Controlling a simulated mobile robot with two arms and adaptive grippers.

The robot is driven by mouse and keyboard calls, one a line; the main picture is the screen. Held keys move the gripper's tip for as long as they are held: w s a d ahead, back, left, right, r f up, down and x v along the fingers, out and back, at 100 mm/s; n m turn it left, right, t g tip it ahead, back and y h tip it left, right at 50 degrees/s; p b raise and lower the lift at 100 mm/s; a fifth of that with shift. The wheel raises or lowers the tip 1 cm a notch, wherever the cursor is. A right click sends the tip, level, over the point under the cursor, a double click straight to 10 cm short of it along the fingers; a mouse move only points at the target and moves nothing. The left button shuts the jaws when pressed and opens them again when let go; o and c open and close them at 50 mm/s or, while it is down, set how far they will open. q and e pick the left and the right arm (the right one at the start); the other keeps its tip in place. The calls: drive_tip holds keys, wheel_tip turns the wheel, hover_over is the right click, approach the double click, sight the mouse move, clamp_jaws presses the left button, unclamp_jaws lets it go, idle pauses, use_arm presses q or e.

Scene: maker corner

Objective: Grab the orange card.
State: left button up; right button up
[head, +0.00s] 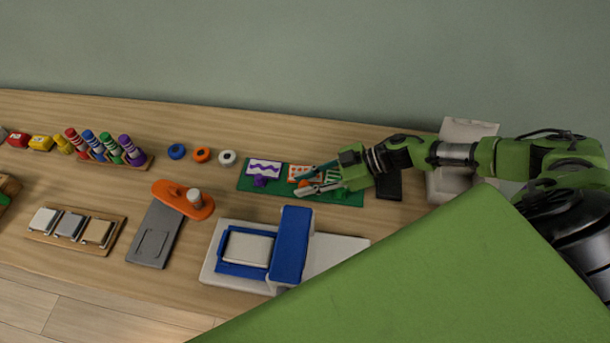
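The orange card (299,170) is white with orange marks and lies on the green mat (246,185), between the purple card and the green card. An orange piece (304,184) shows at its near side, partly covered by my fingers. My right gripper (296,186) reaches in from the right over the mat. Its two fingers are apart, one crossing near the card's lower edge and one nearer the mat's front. The orange piece shows between them; I cannot tell whether they touch it. My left gripper is not in view.
The purple card (264,167) is left of the orange card; the green card (334,176) is partly under my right gripper. A blue and white press (291,245) stands in front. Coloured rings (202,154) and markers (106,146) are to the left. A dark pad (389,186) lies right.

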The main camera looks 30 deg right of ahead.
clamp_jaws()
